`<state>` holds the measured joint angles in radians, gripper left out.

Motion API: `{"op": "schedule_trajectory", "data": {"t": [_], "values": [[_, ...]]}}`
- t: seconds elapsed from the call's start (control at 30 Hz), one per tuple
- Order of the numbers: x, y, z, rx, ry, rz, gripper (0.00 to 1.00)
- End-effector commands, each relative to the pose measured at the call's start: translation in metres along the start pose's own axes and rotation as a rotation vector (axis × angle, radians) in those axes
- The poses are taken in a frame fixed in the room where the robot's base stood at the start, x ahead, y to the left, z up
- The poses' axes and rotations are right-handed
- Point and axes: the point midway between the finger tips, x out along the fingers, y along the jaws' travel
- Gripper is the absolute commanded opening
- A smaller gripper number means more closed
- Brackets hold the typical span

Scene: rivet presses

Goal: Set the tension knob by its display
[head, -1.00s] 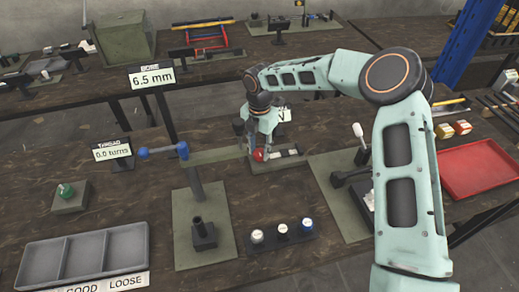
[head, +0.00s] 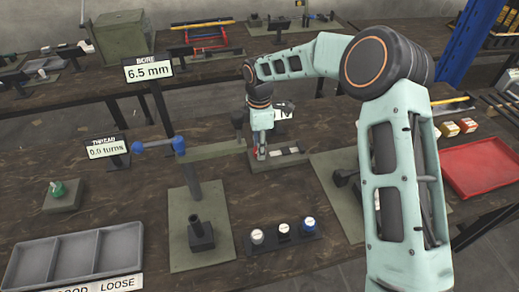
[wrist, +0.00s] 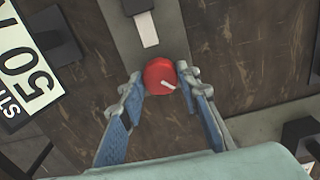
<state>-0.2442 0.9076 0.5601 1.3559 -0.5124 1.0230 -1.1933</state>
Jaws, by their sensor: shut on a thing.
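In the head view my gripper (head: 260,150) reaches down over the knob, which is mostly hidden. A display beside it (wrist: 32,72) is turned and cut off in the wrist view; "50" is readable. In the head view this display (head: 288,110) is largely hidden by my gripper.
A blue-handled press (head: 185,155), knobs on a dark strip (head: 270,247) and a grey divided tray (head: 80,250) are nearer. A red tray (head: 480,167) lies right.

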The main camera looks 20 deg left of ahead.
Motion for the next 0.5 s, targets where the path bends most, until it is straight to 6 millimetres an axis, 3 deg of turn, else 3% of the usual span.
{"op": "schedule_trajectory", "data": {"t": [0.5], "values": [[0.0002, 0.001, -0.0004, 0.474, 0.0, 0.004, 0.06]]}}
